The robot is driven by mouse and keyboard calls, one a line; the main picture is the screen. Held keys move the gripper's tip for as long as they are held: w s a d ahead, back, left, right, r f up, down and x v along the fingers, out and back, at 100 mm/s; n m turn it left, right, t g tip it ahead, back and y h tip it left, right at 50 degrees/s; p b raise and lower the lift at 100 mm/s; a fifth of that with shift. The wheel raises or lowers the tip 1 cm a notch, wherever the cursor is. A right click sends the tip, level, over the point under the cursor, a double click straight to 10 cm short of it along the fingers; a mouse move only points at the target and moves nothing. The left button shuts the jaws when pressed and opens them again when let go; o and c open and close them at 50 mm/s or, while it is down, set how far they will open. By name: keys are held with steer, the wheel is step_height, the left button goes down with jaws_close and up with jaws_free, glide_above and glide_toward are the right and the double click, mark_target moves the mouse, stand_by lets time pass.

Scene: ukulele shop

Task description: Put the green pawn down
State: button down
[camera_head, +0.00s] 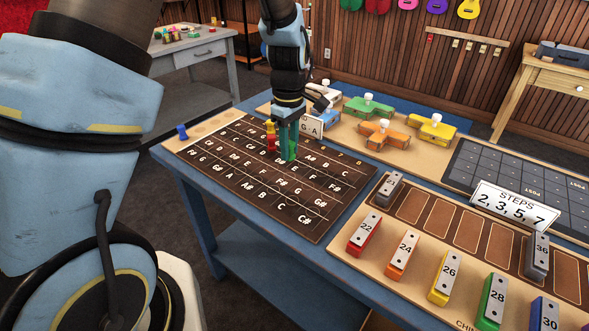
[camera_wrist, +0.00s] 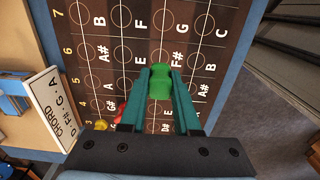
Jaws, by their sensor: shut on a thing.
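My gripper (camera_head: 288,145) is shut on the green pawn (camera_head: 292,153) over the dark lettered board (camera_head: 259,205). In the wrist view the green pawn (camera_wrist: 160,84) sits between the teal fingertips of my gripper (camera_wrist: 160,75), with the letter columns of the board (camera_wrist: 215,62) around it. I cannot tell whether the pawn's base touches the board. A red pawn (camera_head: 270,142) stands on the board just left of my gripper and partly shows in the wrist view (camera_wrist: 120,112). A yellow piece (camera_wrist: 101,124) shows beside it. A blue pawn (camera_head: 182,132) stands at the board's far left end.
A white chord sign (camera_head: 311,128) stands close behind my gripper. Colored clamp-like pieces (camera_head: 387,134) lie behind it. Numbered chime bars (camera_head: 402,254) fill the near right, with a steps sign (camera_head: 513,204). The board's near part is clear.

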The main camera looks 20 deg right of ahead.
mark_target(290, 176)
steer(key=shift+f+p, duration=0.55)
steer(key=shift+f, duration=2.4)
steer(key=shift+f, duration=0.1)
steer(key=c, duration=0.6)
jaws_free()
steer(key=shift+c, duration=0.2)
step_height(290, 176, up, 12)
steer(key=b, duration=0.2)
steer(key=shift+b, duration=0.35)
steer(key=s+a+m, duration=0.2)
steer(key=a+m, duration=0.1)
steer(key=a, duration=1.2)
steer(key=s+a+m+t, duration=0.1)
steer(key=a+m, duration=0.3)
steer(key=a, duration=1.1)
steer(key=shift+s+r+t, duration=0.3)
steer(key=shift+s+r, duration=0.15)
